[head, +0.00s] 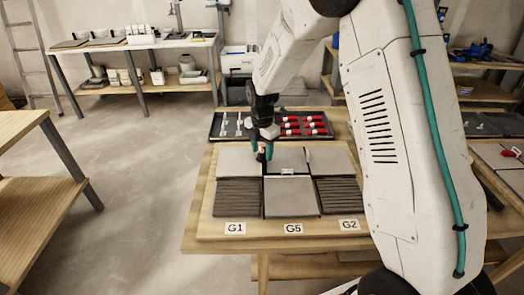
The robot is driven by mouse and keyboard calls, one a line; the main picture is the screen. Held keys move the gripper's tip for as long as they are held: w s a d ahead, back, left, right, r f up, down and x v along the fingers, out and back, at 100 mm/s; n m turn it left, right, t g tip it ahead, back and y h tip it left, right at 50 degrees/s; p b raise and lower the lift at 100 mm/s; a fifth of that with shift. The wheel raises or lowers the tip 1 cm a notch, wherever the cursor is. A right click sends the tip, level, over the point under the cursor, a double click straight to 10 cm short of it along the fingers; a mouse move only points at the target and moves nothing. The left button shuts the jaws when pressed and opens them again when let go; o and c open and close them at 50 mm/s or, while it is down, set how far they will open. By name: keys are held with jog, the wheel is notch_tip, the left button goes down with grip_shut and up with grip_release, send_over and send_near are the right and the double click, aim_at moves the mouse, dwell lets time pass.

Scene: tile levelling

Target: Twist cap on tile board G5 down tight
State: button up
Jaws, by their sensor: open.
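The tile board (204,223) lies on the wooden table, with grey tiles and ridged dark strips in columns above the labels G1 (235,228), G5 (293,229) and G2 (349,225). My gripper (262,157) points down over the joint between the back-left and back-middle tiles. Its teal fingers are open. A small red and white piece, seemingly a cap, shows between or just behind the fingers; whether they touch it I cannot tell. A white upright stem (308,156) stands at the joint right of the back-middle tile. A small white piece (287,172) lies at that tile's front edge.
A dark tray (217,136) behind the board holds white clips (239,125) and several red caps (290,125). My arm hides the table's right part. Another board with a red cap (507,153) is at far right. Open floor lies left, before a wooden bench (30,125).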

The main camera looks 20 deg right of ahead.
jog(key=shift+f, duration=0.35)
jog(key=c, duration=1)
